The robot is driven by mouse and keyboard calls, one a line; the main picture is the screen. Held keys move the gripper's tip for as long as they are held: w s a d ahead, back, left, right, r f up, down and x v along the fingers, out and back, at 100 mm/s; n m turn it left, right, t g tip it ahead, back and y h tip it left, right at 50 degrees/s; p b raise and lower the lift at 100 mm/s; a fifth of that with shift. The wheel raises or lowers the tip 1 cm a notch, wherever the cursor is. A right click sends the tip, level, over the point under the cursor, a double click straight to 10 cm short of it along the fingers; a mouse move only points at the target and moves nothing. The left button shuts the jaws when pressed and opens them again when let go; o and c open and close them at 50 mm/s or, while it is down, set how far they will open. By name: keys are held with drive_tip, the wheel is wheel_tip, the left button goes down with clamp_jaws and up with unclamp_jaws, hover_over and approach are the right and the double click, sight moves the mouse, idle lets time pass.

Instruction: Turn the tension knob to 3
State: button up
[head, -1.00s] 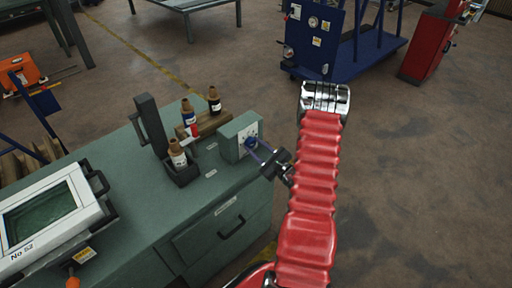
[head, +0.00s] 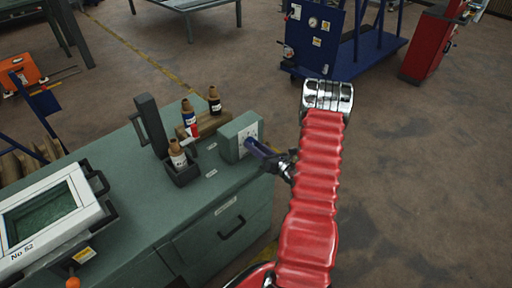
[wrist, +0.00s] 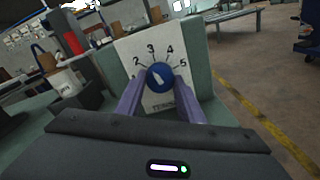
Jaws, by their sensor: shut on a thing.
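The tension knob is a round blue knob (wrist: 160,77) on a white dial plate (wrist: 186,93) on the front of a green-grey box (head: 231,143). A pale mark on the knob points up and left, roughly between 2 and 3. My gripper (wrist: 160,88) is shut on the knob, one purple finger on each side. In the head view my gripper (head: 252,145) reaches the box face from the right and mostly hides the knob.
The box stands at the right end of a green workbench (head: 135,215). Several brown-capped bottles (head: 188,115) and a dark upright post (head: 151,125) stand left of it. The floor (head: 420,180) to the right is open.

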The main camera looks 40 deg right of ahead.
drive_tip(key=shift+m, duration=1.3)
drive_tip(key=shift+d, duration=0.1)
drive_tip(key=o, duration=1.1)
drive_tip(key=shift+c, duration=0.2)
drive_tip(key=s, duration=1.3)
drive_tip(key=shift+s+r, duration=0.35)
drive_tip(key=shift+s, duration=0.05)
drive_tip(key=shift+d, duration=0.1)
